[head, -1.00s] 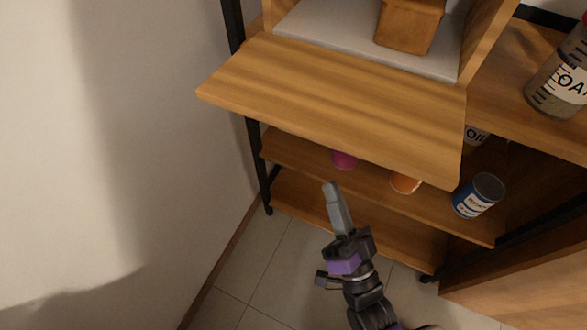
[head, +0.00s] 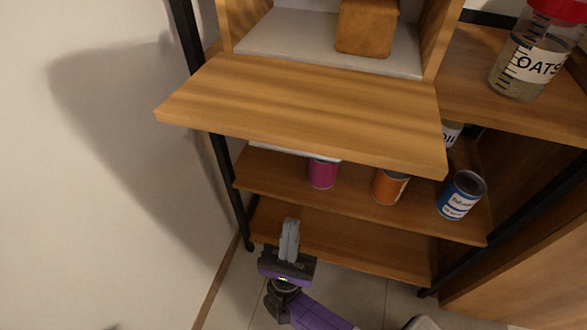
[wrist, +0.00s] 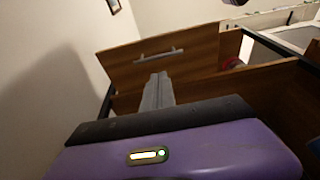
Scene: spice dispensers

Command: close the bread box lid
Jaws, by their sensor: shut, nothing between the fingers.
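The bread box lid (head: 305,112) is a wooden panel hinged at its bottom edge. It hangs open, sticking out toward me past the shelf. The box interior (head: 300,42) has a pale floor, with a brown loaf (head: 367,28) on it. My gripper (head: 289,238) is shut and empty, below the lid and in front of the lower shelves, apart from the lid. In the wrist view the lid's outer face (wrist: 135,66) with its metal handle (wrist: 160,55) shows ahead and above the shut fingers (wrist: 158,92).
A jar of oats (head: 528,62) stands on the shelf right of the box. A magenta can (head: 323,173), an orange can (head: 390,187) and a blue can (head: 461,195) stand on the shelf below. A wall (head: 90,170) is at the left. Floor in front is free.

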